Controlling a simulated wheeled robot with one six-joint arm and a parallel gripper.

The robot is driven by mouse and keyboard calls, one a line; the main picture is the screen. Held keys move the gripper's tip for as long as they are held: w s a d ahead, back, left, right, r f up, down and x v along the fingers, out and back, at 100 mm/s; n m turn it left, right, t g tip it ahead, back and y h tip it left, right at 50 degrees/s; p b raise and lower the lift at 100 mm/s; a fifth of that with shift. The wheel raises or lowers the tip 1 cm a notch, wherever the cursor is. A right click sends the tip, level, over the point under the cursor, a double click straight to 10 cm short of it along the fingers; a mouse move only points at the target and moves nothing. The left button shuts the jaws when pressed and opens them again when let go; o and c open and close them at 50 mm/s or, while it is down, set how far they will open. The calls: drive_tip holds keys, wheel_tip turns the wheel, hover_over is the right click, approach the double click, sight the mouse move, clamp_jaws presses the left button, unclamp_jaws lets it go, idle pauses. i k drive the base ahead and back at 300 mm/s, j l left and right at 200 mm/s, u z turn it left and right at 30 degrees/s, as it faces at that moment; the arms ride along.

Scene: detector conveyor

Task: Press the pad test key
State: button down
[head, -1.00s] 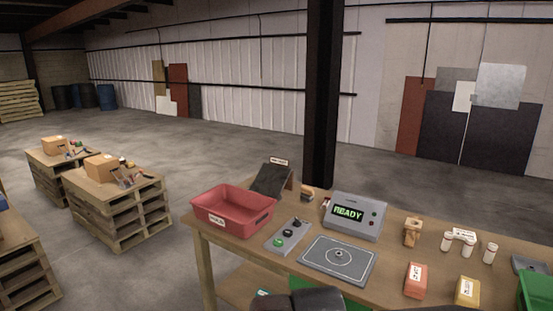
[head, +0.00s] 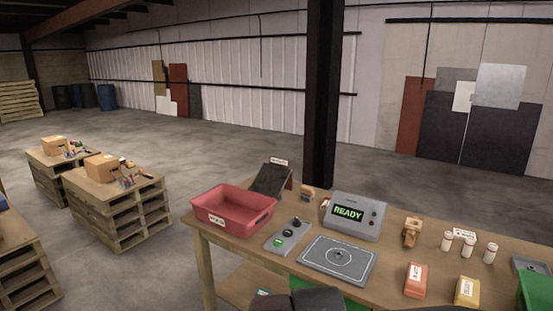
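A grey key panel (head: 288,236) lies on the wooden workbench, between the red bin and the flat test pad. It carries a green key and dark keys; their labels are too small to read. The grey pad (head: 339,260) is a flat plate with a ring mark and a small round spot at its middle. Behind it, a grey detector box (head: 357,215) shows "READY" in green on its screen. My gripper is not in view; only a dark part of my arm shows at the bottom edge.
A red bin (head: 233,223) stands at the bench's left end, with a dark sloped stand (head: 271,180) behind. White bottles (head: 468,246), a wooden piece (head: 411,232), a red block (head: 415,280) and a yellow block (head: 467,291) stand right. A dark post (head: 322,100) rises beyond the bench.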

sight(278, 243)
drive_tip(key=i+j+z, duration=0.15)
drive_tip(key=i+z, duration=0.25)
drive_tip(key=i, duration=0.8)
